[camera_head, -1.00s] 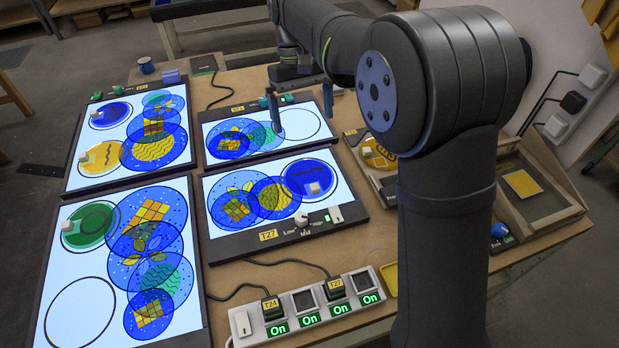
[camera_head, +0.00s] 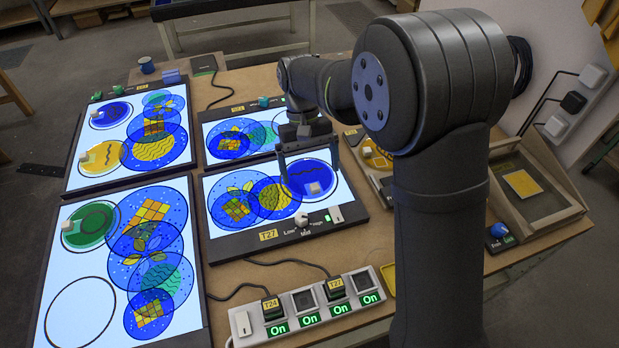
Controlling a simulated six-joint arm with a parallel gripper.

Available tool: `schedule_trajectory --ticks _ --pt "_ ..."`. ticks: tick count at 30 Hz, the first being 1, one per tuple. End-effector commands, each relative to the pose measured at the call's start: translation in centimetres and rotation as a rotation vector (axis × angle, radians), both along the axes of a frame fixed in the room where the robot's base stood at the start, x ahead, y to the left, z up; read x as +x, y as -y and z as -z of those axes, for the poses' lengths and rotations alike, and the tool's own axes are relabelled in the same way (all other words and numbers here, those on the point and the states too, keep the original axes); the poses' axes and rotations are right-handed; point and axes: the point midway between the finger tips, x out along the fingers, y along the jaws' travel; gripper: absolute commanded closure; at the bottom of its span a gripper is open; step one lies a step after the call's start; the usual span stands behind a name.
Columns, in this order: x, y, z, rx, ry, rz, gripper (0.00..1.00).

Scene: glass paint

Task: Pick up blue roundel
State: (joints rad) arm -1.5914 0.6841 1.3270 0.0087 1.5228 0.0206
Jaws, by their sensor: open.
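A dark blue roundel (camera_head: 310,178) with a wavy dark line and a small pale knob lies at the right of the lower middle light panel (camera_head: 223,241). My gripper (camera_head: 309,178) is open, its two fingers pointing down on either side of the roundel's knob in this view. Whether the fingertips touch the roundel cannot be told. Another dark blue roundel (camera_head: 106,112) with a knob lies at the top left of the far left panel (camera_head: 126,184). My arm hides part of the upper middle panel (camera_head: 207,165).
A green roundel (camera_head: 85,232) and a yellow roundel (camera_head: 93,157) lie on the left panels. A power strip (camera_head: 240,323) with lit switches and cables lies at the front. A wooden-framed tray (camera_head: 555,212) stands at the right. My arm's column blocks the right middle.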

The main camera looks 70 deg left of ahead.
Motion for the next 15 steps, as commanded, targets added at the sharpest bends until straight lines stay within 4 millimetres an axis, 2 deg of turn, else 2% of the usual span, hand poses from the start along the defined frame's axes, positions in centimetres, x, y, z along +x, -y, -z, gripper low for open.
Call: schedule_trajectory --ticks 9,15 --pt "0.8 1.2 4.0 -0.003 0.0 0.0 0.01" --pt "0.7 1.6 5.0 0.0 0.0 0.0 0.01"
